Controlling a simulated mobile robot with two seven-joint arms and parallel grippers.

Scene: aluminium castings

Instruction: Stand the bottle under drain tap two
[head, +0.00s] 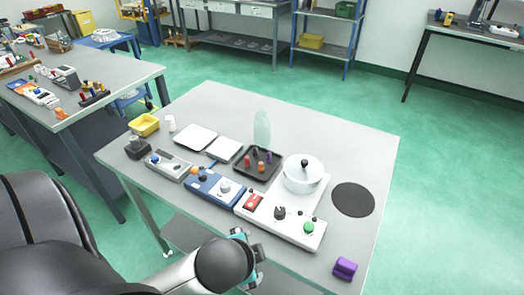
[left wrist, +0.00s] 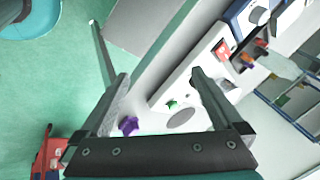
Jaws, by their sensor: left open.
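A pale green translucent bottle (head: 262,131) stands upright at the back of the grey table, just behind a black tray (head: 245,170) holding small orange, red and purple pieces. It also shows in the left wrist view (left wrist: 281,66), at the right. I cannot make out which thing is drain tap two. My left gripper (head: 248,246) is by the table's front edge, well away from the bottle. In the left wrist view its two fingers (left wrist: 160,76) are spread apart with nothing between them. My right gripper is in neither view.
A white control panel (head: 265,221), a blue unit (head: 207,190) and a white lidded pot (head: 301,180) crowd the table's middle. A dark round mat (head: 353,200) lies right, a purple block (head: 345,268) at the front right corner. The right back of the table is bare.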

